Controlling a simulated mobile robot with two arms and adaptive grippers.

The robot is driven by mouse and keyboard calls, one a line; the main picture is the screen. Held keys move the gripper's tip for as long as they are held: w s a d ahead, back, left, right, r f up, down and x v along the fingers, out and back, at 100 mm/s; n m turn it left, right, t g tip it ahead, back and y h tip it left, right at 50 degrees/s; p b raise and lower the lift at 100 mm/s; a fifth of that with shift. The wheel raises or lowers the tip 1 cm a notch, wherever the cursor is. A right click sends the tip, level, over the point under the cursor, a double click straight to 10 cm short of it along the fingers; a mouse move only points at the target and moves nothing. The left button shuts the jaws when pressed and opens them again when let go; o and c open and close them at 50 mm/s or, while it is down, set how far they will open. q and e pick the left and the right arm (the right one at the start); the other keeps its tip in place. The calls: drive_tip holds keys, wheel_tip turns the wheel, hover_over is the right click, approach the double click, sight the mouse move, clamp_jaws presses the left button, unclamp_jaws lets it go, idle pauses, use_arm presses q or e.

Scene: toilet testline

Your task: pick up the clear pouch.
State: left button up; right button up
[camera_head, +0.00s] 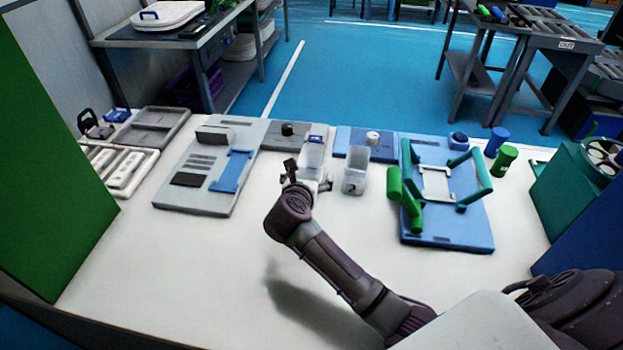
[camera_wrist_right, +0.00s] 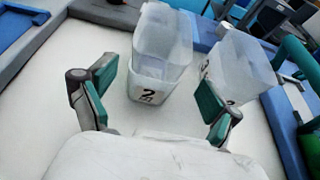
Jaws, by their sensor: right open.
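Two clear, open-topped pouches stand upright side by side on the white table. The left clear pouch (camera_head: 312,158) is just beyond my right gripper (camera_head: 308,181), which partly hides its lower end. In the right wrist view this pouch (camera_wrist_right: 163,45) has a white label with a black 2 and stands ahead of the gap between the fingers. The other clear pouch (camera_head: 355,177) is to its right and also shows in the right wrist view (camera_wrist_right: 238,68). My right gripper (camera_wrist_right: 157,88) is open, its teal-padded fingers spread, with nothing held. My left gripper is not in view.
A grey board with a blue bracket (camera_head: 231,171) lies to the left. A blue board (camera_head: 450,233) with green handles (camera_head: 412,205) lies to the right. Green and blue cylinders (camera_head: 503,161) stand farther right. The table's front left is clear.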

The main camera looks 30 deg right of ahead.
sight(311, 168)
drive_tip(key=shift+w+d+f, duration=0.3)
drive_tip(key=shift+w+d, duration=0.1)
drive_tip(key=shift+w, duration=0.05)
drive_tip(key=b+x, duration=0.4)
drive_tip(key=shift+w+f, duration=0.1)
drive_tip(key=shift+w, duration=0.3)
drive_tip(key=shift+w+d, duration=0.1)
drive_tip(key=shift+w, duration=0.05)
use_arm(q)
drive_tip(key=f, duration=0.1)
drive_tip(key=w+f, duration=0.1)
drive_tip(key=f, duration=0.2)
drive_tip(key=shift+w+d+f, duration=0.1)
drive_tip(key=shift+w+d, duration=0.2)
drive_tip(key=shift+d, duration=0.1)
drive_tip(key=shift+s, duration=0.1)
use_arm(e)
drive_tip(key=shift+c, duration=0.3)
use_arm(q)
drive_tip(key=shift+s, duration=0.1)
use_arm(e)
drive_tip(key=c, duration=0.8)
